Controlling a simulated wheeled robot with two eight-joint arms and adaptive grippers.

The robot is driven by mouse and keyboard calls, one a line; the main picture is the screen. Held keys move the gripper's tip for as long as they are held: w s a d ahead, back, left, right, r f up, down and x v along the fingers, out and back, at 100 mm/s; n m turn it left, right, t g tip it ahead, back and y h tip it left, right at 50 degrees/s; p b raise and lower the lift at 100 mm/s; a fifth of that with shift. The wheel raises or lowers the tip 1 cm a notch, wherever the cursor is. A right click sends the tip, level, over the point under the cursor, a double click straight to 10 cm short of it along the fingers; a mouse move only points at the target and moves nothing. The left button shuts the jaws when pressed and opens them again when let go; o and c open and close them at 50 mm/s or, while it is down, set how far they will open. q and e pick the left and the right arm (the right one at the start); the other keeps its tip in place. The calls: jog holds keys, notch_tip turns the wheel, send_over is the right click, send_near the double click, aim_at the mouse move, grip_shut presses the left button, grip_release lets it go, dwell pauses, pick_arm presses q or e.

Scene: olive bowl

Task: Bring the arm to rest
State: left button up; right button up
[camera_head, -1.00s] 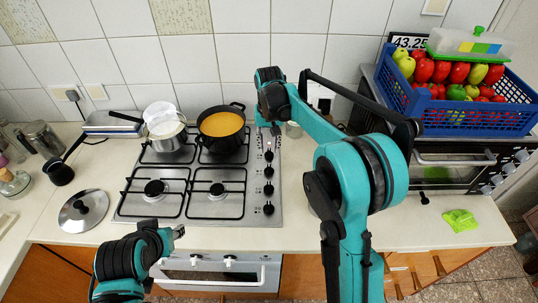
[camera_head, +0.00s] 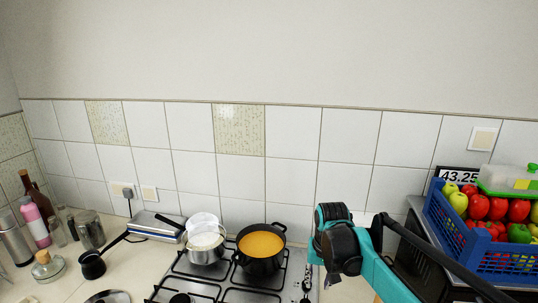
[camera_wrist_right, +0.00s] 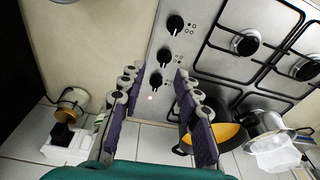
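My right arm, teal and black, comes in from the lower right in the head view. Its gripper (camera_head: 333,278) points down beside the right edge of the stove, to the right of the black pot. In the right wrist view the two purple-padded fingers of my right gripper (camera_wrist_right: 158,88) are apart with nothing held between them. The stove knobs (camera_wrist_right: 165,55) show beyond the fingers. My left gripper is out of view.
A blue crate of fruit (camera_head: 452,238) sits on the oven at right. Bottles and jars (camera_head: 90,230) stand at left.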

jog(key=s+d+f+t+b, duration=0.1)
jog(key=s+f+t, duration=0.1)
jog(key=s, duration=0.8)
jog(key=s+d+f+n+t+b, duration=0.1)
jog(key=s+d+f+t+b, duration=0.1)
jog(key=s, duration=0.9)
notch_tip(320, 180, down, 3)
jog(key=shift+d+r+n+t, duration=0.2)
jog(key=shift+n+t, duration=0.1)
jog(key=shift+t, duration=0.4)
